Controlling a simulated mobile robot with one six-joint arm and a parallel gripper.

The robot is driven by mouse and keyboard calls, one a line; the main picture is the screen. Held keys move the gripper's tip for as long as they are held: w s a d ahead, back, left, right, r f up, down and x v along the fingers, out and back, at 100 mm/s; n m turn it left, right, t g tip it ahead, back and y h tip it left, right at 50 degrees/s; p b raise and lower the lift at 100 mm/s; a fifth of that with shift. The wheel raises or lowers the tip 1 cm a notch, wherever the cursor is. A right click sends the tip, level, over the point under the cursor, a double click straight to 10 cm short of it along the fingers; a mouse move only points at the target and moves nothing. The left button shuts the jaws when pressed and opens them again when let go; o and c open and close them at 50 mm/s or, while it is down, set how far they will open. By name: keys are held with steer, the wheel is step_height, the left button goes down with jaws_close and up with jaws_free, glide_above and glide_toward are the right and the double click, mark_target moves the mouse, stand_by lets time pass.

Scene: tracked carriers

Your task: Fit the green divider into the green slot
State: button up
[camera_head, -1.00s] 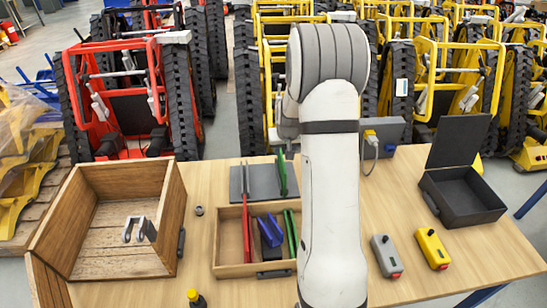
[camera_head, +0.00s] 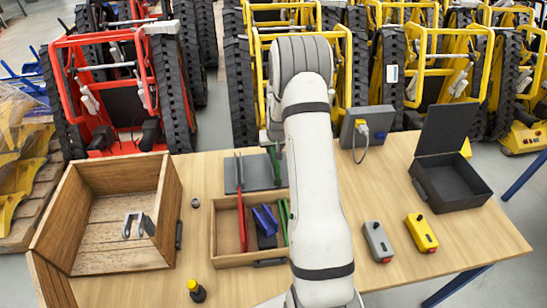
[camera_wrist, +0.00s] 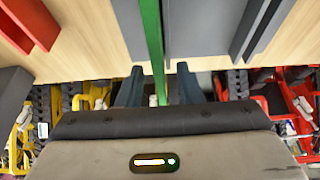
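In the wrist view a thin green strip, which looks like a green divider (camera_wrist: 153,40), runs from the top edge down between the fingers of my gripper (camera_wrist: 159,85). The fingers stand apart, with a gap visible beside the strip. There, one green piece (camera_head: 275,165) stands upright at the dark grey plate (camera_head: 258,176), beside my arm. Another green piece (camera_head: 284,220) stands in the wooden tray (camera_head: 228,264), partly covered by my arm.
The tray also holds a red piece (camera_head: 242,222) and a blue piece (camera_head: 266,219). A wooden crate (camera_head: 53,218) stands left, an open black box (camera_head: 452,190) right. Grey (camera_head: 377,241) and yellow (camera_head: 421,233) switch boxes lie right of my arm. The table front right is clear.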

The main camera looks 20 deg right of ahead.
steer(key=shift+c, duration=0.4)
jaws_close()
steer(key=shift+r, duration=0.1)
